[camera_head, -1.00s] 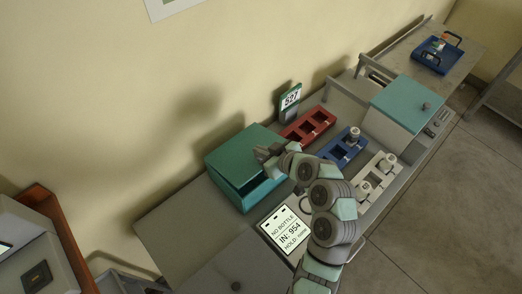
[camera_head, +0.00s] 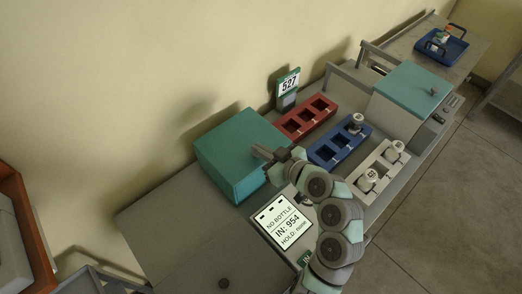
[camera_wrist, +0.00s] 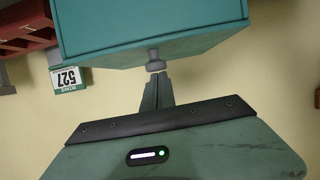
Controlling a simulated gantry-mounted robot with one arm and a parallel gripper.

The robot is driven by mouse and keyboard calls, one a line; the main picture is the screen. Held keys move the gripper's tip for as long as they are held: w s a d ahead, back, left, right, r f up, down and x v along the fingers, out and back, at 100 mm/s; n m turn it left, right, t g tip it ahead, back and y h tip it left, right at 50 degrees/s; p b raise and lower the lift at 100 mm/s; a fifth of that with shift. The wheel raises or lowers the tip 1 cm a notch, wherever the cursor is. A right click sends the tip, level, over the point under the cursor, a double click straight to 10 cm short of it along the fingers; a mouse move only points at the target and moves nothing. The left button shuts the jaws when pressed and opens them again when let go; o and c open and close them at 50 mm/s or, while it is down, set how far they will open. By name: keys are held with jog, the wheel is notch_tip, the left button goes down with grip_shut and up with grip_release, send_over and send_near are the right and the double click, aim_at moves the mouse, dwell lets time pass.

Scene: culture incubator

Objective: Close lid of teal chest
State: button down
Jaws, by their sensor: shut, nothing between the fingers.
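The teal chest (camera_head: 222,170) stands on the grey bench left of the racks, and its lid (camera_head: 240,135) looks down, with no gap showing in the head view. In the wrist view the teal chest (camera_wrist: 150,25) fills the top, with a small grey knob (camera_wrist: 154,58) at its near edge. My gripper (camera_head: 259,152) is at the chest's right side, close to the lid edge. In the wrist view my gripper (camera_wrist: 158,76) is shut and empty, its tips right at the knob. Whether they touch it I cannot tell.
A red rack (camera_head: 306,118), a blue rack (camera_head: 340,148) and a white rack (camera_head: 365,190) with bottles stand to the right. A display panel (camera_head: 283,222) lies in front of the chest. A sign reading 527 (camera_head: 289,83) stands behind. Another teal-topped box (camera_head: 413,82) is farther right.

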jog(key=shift+d+f, duration=0.15)
jog(key=shift+f, duration=0.35)
notch_tip(320, 180, up, 5)
jog(key=shift+f+p, duration=0.1)
jog(key=shift+p, duration=0.5)
jog(key=v, duration=0.9)
jog(key=shift+s+d+b, duration=0.15)
jog(key=shift+s+b, duration=0.2)
jog(key=shift+s, duration=0.15)
jog(key=shift+f, duration=0.1)
